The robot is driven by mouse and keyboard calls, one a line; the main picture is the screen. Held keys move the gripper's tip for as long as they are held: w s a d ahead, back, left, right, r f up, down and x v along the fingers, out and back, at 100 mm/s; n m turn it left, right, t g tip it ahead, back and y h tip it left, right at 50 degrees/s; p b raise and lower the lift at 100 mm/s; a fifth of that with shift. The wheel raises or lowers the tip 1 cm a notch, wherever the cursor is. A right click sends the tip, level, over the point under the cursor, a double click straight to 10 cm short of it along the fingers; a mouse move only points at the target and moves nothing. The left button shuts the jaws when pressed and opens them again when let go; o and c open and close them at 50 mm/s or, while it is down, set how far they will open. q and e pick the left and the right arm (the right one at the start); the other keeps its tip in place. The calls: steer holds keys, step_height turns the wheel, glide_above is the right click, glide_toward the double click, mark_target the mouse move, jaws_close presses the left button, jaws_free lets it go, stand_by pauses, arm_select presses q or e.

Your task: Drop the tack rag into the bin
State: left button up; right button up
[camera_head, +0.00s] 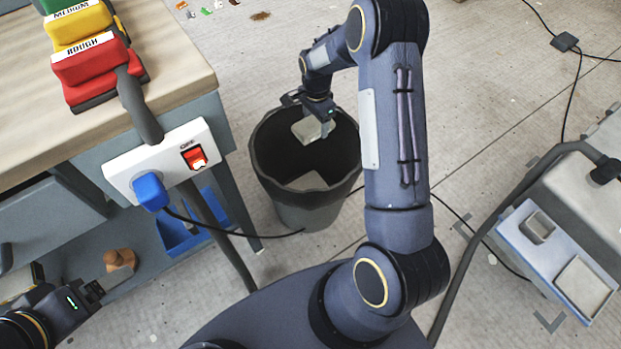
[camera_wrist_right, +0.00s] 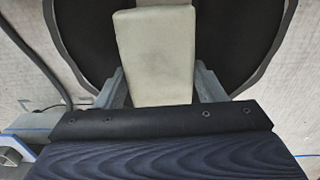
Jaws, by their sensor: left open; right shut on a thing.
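The tack rag (camera_head: 308,130) is a pale, flat, cream-coloured piece, held by my right gripper (camera_head: 318,116) over the mouth of the dark grey bin (camera_head: 310,216). In the right wrist view the rag (camera_wrist_right: 155,55) sits between the two fingers of my right gripper (camera_wrist_right: 158,85), with the bin's black inside (camera_wrist_right: 230,45) behind it. Another pale flat piece (camera_head: 308,181) lies inside the bin. My left gripper (camera_head: 95,290) is at the lower left, open, away from the bin; only part of it shows.
A workbench (camera_head: 180,70) at the left carries red, yellow and green sanding blocks (camera_head: 90,60). A power strip (camera_head: 165,160) with a red switch hangs on its edge, its cable passing near the bin. A grey cart (camera_head: 570,260) stands at the right.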

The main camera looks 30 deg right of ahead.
step_height(320, 180, down, 3)
steer(key=shift+r+b, duration=0.2)
steer(key=shift+b, duration=0.4)
steer(key=o, duration=0.9)
steer(key=shift+o, duration=0.2)
steer(key=shift+r+p, duration=1.15)
steer(key=shift+r, duration=2.8)
steer(key=shift+r, duration=0.1)
